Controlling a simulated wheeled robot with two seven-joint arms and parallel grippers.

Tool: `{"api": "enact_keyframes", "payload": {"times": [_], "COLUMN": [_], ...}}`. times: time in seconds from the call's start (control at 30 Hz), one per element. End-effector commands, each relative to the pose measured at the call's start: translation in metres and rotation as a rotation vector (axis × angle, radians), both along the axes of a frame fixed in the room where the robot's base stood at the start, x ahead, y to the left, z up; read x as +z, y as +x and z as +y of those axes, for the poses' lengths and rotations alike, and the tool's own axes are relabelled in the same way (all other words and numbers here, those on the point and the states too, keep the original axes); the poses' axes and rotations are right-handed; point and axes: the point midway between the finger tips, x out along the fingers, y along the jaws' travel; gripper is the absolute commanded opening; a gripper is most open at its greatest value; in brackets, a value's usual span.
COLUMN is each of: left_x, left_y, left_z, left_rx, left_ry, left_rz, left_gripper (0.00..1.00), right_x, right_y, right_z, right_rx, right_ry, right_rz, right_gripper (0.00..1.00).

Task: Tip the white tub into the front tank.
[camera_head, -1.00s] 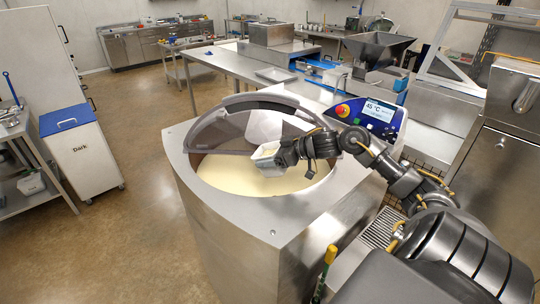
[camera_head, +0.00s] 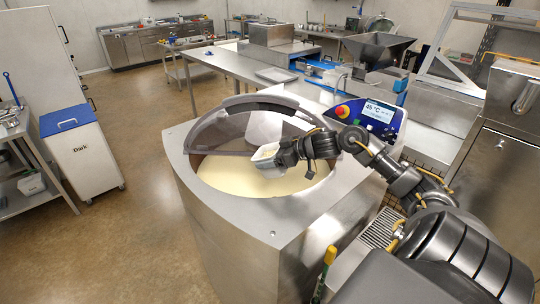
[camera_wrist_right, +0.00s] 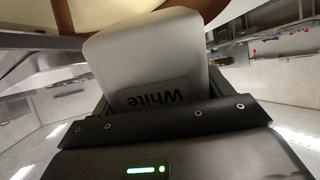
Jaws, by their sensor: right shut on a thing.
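The white tub (camera_head: 265,155) is held tilted over the open front tank (camera_head: 232,205), above the pale cream liquid (camera_head: 245,178). In the right wrist view the tub (camera_wrist_right: 150,60) shows its label "White", turned upside down in the picture. My right gripper (camera_head: 283,156) is shut on the tub at its right side. I cannot see any stream falling from the tub, and how much is inside it is unclear. My left gripper is not in view.
A raised grey lid (camera_head: 225,130) stands along the tank's back left rim. A control panel (camera_head: 372,118) reading 45 °C sits at the tank's back right.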

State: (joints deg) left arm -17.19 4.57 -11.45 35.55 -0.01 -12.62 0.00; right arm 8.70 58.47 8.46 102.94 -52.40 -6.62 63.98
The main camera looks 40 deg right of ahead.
Motion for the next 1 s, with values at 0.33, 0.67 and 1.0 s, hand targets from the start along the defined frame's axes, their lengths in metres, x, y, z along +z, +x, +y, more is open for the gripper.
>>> {"api": "enact_keyframes", "payload": {"times": [0.33, 0.67, 1.0], "left_x": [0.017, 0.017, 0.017], "left_y": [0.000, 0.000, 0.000], "left_z": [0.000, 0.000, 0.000], "left_rx": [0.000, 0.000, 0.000], "left_ry": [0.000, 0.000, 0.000], "left_rz": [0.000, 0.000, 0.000], "left_gripper": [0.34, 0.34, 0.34], "right_x": [0.005, 0.003, 0.002], "right_y": [0.001, 0.001, 0.000], "right_z": [-0.001, -0.001, -0.001], "right_rx": [-0.001, -0.001, -0.001], "right_ry": [-0.030, -0.072, -0.075], "right_rz": [0.058, 0.149, 0.156], "right_gripper": [0.45, 0.45, 0.45]}}
